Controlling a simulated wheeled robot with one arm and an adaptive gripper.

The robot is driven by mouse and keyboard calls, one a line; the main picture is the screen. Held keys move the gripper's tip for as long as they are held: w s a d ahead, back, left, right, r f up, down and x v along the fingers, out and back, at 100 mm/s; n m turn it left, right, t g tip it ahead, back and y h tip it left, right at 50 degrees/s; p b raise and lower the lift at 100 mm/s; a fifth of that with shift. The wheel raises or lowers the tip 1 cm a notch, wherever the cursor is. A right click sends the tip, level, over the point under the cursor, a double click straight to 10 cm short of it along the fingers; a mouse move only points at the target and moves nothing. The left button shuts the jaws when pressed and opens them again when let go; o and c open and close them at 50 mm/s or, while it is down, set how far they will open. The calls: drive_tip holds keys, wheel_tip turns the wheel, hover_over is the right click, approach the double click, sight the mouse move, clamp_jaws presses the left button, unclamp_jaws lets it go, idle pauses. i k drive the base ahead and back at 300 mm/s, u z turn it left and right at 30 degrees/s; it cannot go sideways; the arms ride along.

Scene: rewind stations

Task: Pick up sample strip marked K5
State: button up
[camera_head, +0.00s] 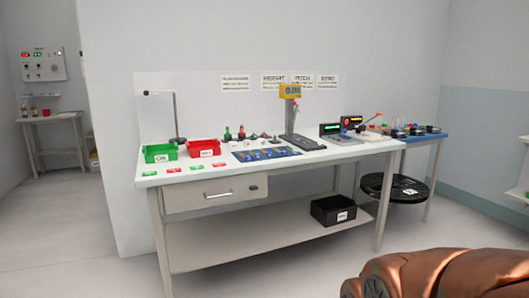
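I cannot make out a sample strip marked K5; labels at this distance are too small to read. Small red and green cards (194,170) lie along the front left of the white workbench (320,156). A blue mat (265,154) with small items on it lies near the middle of the bench. A brown, rounded part of my arm (450,275) fills the bottom right corner, well in front of the bench. My gripper's fingers do not show.
On the bench stand a green bin (160,152), a red bin (203,147) and a gauge with a yellow display (290,91). A blue table (425,137) adjoins at right, with a black round stool (395,188) below. A black box (333,210) sits on the lower shelf. Floor at left is clear.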

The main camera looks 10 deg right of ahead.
sight(269, 154)
drive_tip(key=z, duration=0.05)
drive_tip(key=i, duration=1)
drive_tip(key=z, duration=0.1)
drive_tip(key=k, duration=0.45)
drive_tip(key=u, duration=1.3)
drive_tip(key=i, duration=1.3)
drive_tip(key=z, duration=0.45)
